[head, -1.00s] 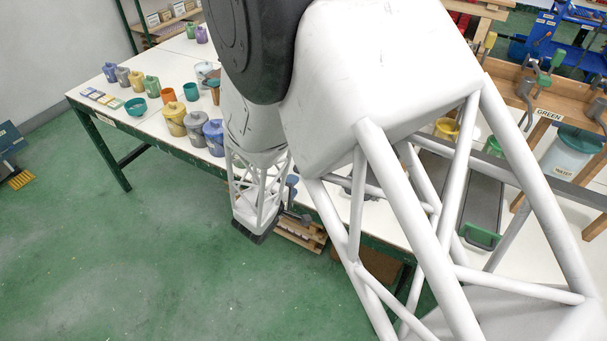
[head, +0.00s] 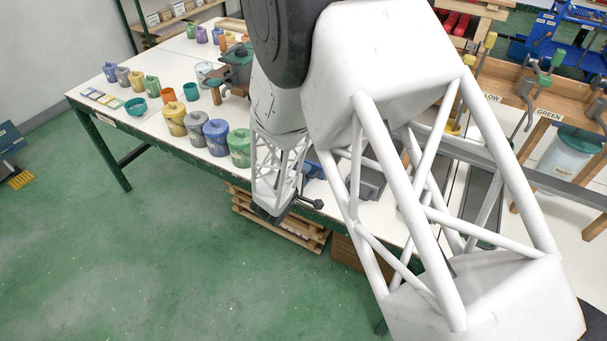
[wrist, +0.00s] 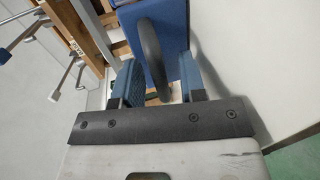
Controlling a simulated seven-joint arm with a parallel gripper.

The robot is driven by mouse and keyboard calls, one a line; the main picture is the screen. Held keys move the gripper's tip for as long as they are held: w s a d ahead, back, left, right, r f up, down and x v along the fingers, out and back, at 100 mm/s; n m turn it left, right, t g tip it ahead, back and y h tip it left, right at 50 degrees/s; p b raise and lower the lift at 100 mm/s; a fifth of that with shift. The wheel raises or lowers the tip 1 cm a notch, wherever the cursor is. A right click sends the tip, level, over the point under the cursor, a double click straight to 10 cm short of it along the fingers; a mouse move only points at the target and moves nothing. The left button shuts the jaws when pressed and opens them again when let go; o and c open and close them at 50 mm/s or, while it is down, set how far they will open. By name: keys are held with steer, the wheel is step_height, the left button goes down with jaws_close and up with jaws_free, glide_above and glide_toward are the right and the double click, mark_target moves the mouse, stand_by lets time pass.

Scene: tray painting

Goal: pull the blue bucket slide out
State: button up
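In the wrist view a blue panel (wrist: 173,45), possibly the front of the blue bucket slide, stands ahead of my gripper (wrist: 157,64). A dark grey, curved, upright handle-like bar (wrist: 149,45) appears in front of the panel. My gripper's two blue fingers are spread apart, one on each side of the bar's lower part in the picture. I see a gap on both sides, so nothing is gripped. I cannot tell how deep the bar sits between the fingers. In the head view my arm hides most of the gripper and the slide.
Wooden framing and metal levers (wrist: 80,72) stand left of the fingers, with a pale surface (wrist: 240,50) at right. In the head view, lidded pots, including a green one (head: 240,148), line the white table (head: 178,158). A wooden pallet (head: 290,230) lies beneath. Green floor is open at left.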

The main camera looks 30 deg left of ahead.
jaws_close()
steer(key=shift+s, duration=0.1)
stand_by(0.4)
steer(key=f+v, duration=0.3)
steer(key=v, duration=1.1)
steer(key=s+f+v, duration=0.1)
steer(key=f+v, duration=0.2)
steer(key=v, duration=1.2)
steer(key=shift+s, duration=0.4)
jaws_free()
steer(key=shift+s, duration=0.15)
